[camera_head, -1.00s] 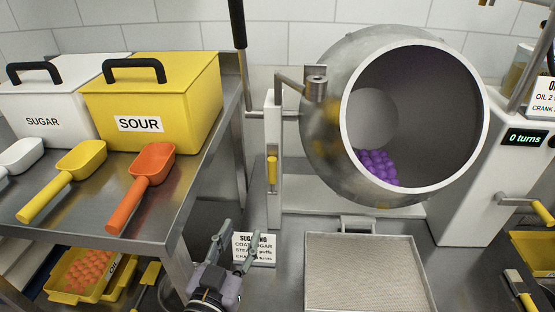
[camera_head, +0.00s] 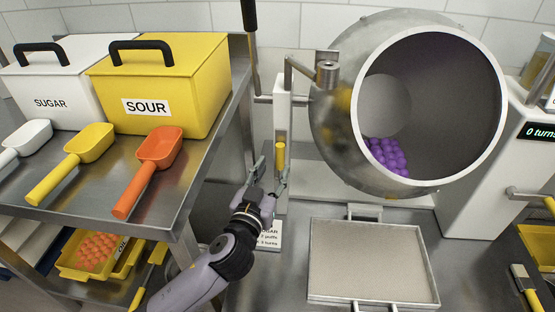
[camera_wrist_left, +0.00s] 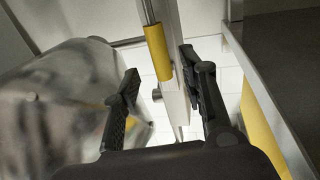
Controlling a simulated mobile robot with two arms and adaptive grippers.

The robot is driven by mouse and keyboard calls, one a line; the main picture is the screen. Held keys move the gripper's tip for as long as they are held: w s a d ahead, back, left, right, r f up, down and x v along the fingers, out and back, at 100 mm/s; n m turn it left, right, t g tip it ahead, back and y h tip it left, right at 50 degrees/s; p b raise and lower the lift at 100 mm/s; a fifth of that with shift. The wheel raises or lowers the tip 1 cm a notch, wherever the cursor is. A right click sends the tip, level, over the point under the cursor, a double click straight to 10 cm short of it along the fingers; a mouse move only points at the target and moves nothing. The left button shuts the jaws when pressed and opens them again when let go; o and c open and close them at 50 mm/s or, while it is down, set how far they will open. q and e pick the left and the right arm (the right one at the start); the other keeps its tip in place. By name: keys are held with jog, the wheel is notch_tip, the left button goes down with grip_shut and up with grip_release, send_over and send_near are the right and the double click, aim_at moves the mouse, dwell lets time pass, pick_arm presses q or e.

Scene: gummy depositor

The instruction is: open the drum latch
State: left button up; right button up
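The drum (camera_head: 335,130) is a large steel pan with a white rim, its mouth facing right, with purple gummies (camera_head: 387,157) inside. The latch's yellow handle (camera_head: 280,156) hangs upright on the white post (camera_head: 283,110) left of the drum. My left gripper (camera_head: 270,178) is open, just below and around the level of the yellow handle's lower end. In the left wrist view, the yellow handle (camera_wrist_left: 158,50) shows beyond and between the two open black fingers (camera_wrist_left: 165,88), apart from them. My right gripper is not in view.
A steel table (camera_head: 190,190) with sugar and sour bins and several scoops stands to the left. A tray (camera_head: 430,290) lies below the drum. A crank (camera_head: 530,195) is at the right. A sign (camera_head: 268,236) stands behind my left gripper.

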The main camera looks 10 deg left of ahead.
aim_at(279, 158)
pick_arm(q)
jog(key=shift+w+d, duration=0.25)
jog(key=shift+w, duration=0.85)
jog(key=shift+w+d, duration=0.2)
jog(key=shift+w, duration=0.9)
grip_shut()
